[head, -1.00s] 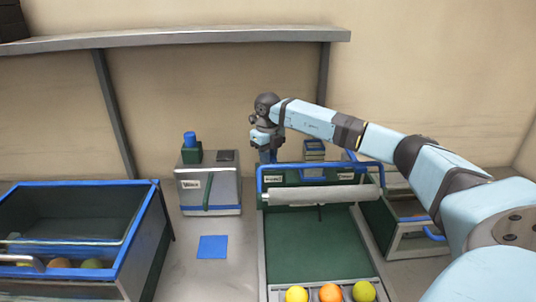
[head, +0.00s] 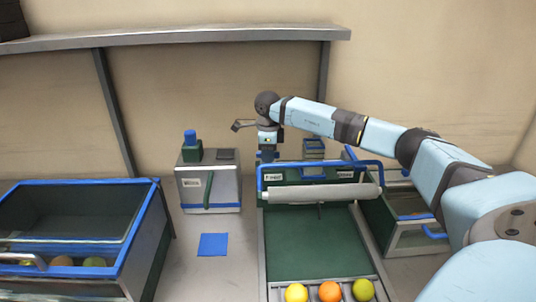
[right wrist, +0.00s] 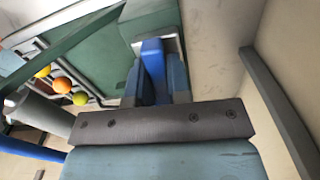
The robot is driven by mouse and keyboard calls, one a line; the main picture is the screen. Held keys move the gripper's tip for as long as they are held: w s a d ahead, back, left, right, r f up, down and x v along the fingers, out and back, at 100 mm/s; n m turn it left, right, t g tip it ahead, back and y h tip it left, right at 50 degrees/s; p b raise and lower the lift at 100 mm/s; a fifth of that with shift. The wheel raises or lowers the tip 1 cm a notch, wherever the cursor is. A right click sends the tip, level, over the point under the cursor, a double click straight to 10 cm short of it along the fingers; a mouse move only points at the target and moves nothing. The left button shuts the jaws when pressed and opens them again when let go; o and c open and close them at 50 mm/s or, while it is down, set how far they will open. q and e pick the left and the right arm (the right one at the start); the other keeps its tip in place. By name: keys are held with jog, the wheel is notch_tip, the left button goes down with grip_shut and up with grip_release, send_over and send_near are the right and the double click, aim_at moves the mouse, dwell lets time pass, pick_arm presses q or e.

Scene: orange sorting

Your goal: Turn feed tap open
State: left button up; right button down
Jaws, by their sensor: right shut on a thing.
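My right gripper (head: 267,157) points down behind the left end of the green machine with the roller. In the right wrist view its fingers (right wrist: 157,85) are shut on a blue tap handle (right wrist: 152,52), one finger on each side. The handle stands by a green housing (right wrist: 120,47). In the head view the gripper and the machine's blue frame hide most of the tap. I cannot tell from these views how far the tap is turned. My left gripper is in neither current view.
A yellow, an orange and a yellow-green fruit (head: 330,291) lie at the front of the green tray (head: 310,245). A blue-rimmed crate (head: 85,183) stands at the left. A metal box (head: 208,188) and a blue square (head: 213,244) lie between them. A shelf (head: 180,38) runs above.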

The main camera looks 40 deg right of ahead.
jog(key=shift+n, duration=0.6)
jog(key=c, duration=1.1)
grip_release()
notch_tip(320, 180, up, 14)
jog(key=shift+f+b, duration=0.1)
jog(key=shift+b, duration=0.2)
